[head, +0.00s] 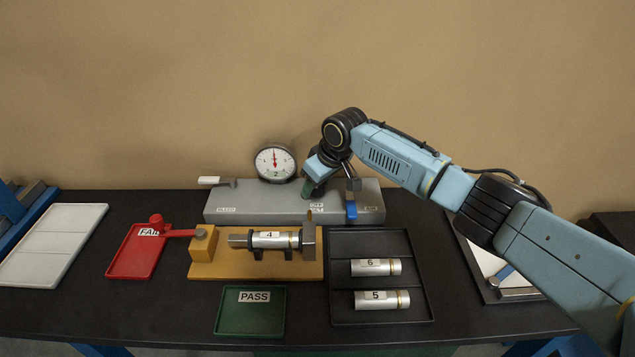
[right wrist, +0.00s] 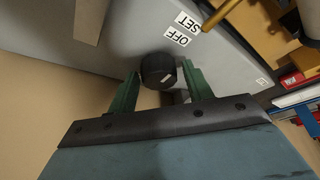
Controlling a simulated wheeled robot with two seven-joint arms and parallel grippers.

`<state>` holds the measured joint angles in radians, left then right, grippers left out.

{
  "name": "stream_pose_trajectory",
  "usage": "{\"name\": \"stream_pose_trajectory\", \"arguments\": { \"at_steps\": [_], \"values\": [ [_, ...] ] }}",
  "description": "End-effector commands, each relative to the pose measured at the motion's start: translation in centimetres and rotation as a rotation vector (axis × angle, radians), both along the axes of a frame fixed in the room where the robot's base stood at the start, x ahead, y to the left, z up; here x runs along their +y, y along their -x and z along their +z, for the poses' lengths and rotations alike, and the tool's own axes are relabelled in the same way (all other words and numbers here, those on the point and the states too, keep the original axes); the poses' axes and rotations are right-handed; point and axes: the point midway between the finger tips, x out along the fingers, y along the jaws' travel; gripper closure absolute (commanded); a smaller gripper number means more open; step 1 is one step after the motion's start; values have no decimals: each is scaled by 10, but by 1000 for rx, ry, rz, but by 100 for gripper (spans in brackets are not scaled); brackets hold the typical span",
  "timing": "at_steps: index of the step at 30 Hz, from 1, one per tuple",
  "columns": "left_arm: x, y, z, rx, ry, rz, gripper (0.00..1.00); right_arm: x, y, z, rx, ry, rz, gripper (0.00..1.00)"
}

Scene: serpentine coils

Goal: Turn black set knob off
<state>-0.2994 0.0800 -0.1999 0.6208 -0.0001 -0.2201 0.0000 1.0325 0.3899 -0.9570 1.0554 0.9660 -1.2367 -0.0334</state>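The black set knob (right wrist: 158,70) is on the grey gauge base (head: 285,203), beside a label reading OFF and SET (right wrist: 182,30). A small pale mark shows on the knob's face. My right gripper (right wrist: 160,80) has its green fingers on either side of the knob, with a narrow gap visible at each side. In the head view my right gripper (head: 308,189) reaches down to the top of the base and hides the knob. A dial gauge (head: 275,163) stands on the base with its needle pointing about straight up. My left gripper is not in view.
A blue knob or lever (head: 351,210) sits on the base's front right. In front are a yellow fixture (head: 210,268) holding cylinder 4, a black tray (head: 378,312) with cylinders 5 and 6, a red FAIL tray (head: 125,265) and a green PASS tray (head: 250,318).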

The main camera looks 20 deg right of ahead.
Motion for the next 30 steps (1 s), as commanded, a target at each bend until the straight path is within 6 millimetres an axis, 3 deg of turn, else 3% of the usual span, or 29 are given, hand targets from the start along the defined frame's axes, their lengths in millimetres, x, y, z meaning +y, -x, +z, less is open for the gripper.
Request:
{"name": "stream_pose_trajectory", "arguments": {
  "at_steps": [14,30],
  "values": [
    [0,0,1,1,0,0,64,-2,2,9,0,-1,-2,42],
    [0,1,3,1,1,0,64,-22,38,106,-3,1,-1,42]
  ]
}}
